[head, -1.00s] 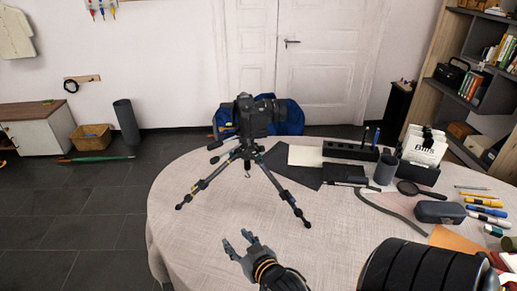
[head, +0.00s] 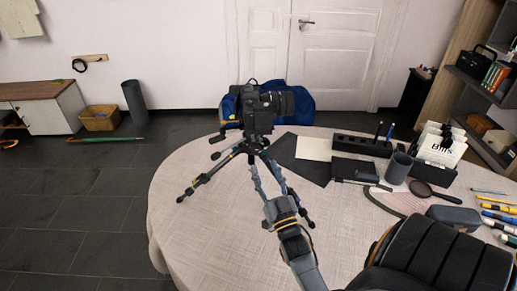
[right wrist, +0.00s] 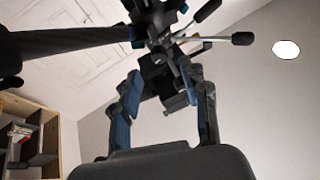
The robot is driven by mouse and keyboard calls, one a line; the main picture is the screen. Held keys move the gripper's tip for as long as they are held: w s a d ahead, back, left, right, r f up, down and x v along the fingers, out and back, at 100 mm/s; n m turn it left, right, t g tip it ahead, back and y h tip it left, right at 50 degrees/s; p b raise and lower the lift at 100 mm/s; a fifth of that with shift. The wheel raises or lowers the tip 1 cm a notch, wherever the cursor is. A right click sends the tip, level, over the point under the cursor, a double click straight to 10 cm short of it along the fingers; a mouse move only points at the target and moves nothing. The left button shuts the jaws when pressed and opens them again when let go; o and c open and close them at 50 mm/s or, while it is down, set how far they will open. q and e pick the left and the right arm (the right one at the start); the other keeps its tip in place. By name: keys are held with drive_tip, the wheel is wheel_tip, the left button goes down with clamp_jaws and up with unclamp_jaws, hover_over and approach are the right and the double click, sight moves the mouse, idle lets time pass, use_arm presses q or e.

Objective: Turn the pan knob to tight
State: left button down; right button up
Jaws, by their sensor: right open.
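A black camera (head: 262,110) sits on top of a tripod (head: 205,179) on the round table. My right gripper (head: 263,172) is open, just in front of the tripod, below the camera and among the legs. In the right wrist view its two fingers (right wrist: 165,80) stand apart on either side of the tripod's dark central parts (right wrist: 158,66), with a visible gap. A handle with a dark end (right wrist: 243,38) sticks out to the right there, and a tripod leg (right wrist: 70,40) runs left. I cannot tell which part is the pan knob. My left gripper is out of view.
The round table (head: 190,235) is clear at its left front. To the right lie a black pen block (head: 360,146), a dark cup (head: 399,166), a magnifier (head: 421,188), a grey case (head: 455,217) and several pens.

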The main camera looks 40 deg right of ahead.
sight(259, 153)
drive_tip(key=p+x, duration=0.1)
drive_tip(key=x, duration=0.5)
drive_tip(key=shift+w+d+r, duration=0.1)
drive_tip(key=shift+w+d, duration=0.05)
drive_tip(key=shift+w, duration=0.15)
clamp_jaws()
